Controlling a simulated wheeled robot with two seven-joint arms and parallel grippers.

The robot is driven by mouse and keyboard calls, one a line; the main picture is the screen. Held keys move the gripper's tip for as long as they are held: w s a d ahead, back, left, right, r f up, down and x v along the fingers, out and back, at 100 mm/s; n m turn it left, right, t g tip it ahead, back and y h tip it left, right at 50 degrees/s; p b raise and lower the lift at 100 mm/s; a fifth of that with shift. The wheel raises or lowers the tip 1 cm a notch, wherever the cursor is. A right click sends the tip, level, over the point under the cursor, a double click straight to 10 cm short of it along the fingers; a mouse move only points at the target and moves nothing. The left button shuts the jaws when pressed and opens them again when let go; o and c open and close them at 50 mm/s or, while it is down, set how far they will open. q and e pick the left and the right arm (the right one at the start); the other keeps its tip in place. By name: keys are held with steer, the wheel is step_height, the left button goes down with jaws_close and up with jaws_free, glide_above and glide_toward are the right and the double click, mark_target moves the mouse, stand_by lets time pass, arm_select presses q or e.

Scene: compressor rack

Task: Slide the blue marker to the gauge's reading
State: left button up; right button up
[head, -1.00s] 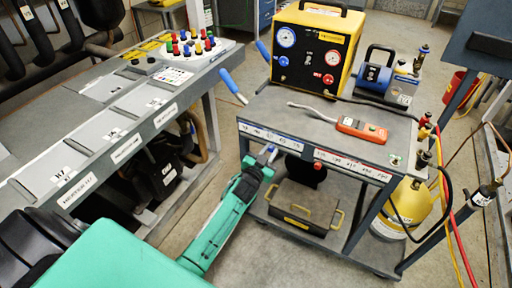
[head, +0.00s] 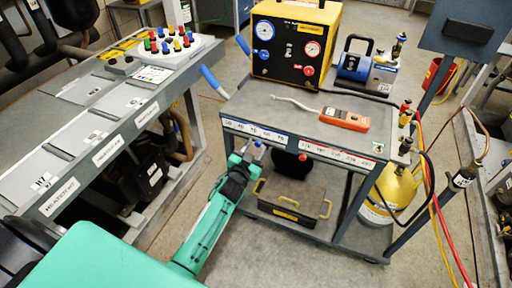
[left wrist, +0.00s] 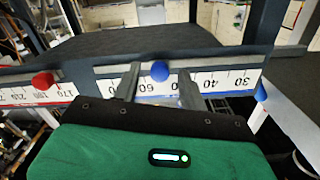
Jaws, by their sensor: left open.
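The blue marker (left wrist: 160,71) is a round knob on the rail above a white number strip (left wrist: 155,87) in the left wrist view. It sits between the printed 60 and 40. My left gripper (left wrist: 158,86) is open, with one finger on each side of the marker; I cannot tell if either touches it. In the head view my left gripper (head: 254,148) is at the cart's front edge, below the blue-edged scale. The blue gauge (head: 264,30) is on the left of the yellow and black unit; its needle is too small to read. My right gripper is not in view.
A red marker (left wrist: 43,80) sits on the red scale to the left in the wrist view. An orange meter (head: 345,119) lies on the cart top (head: 270,105). A black case with yellow handles (head: 288,208) is on the lower shelf. A workbench (head: 90,125) stands left.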

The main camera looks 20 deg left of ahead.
arm_select(q)
steer(key=s, duration=1.3)
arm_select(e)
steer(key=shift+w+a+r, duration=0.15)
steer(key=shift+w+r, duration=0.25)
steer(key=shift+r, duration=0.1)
arm_select(q)
steer(key=shift+w, duration=0.1)
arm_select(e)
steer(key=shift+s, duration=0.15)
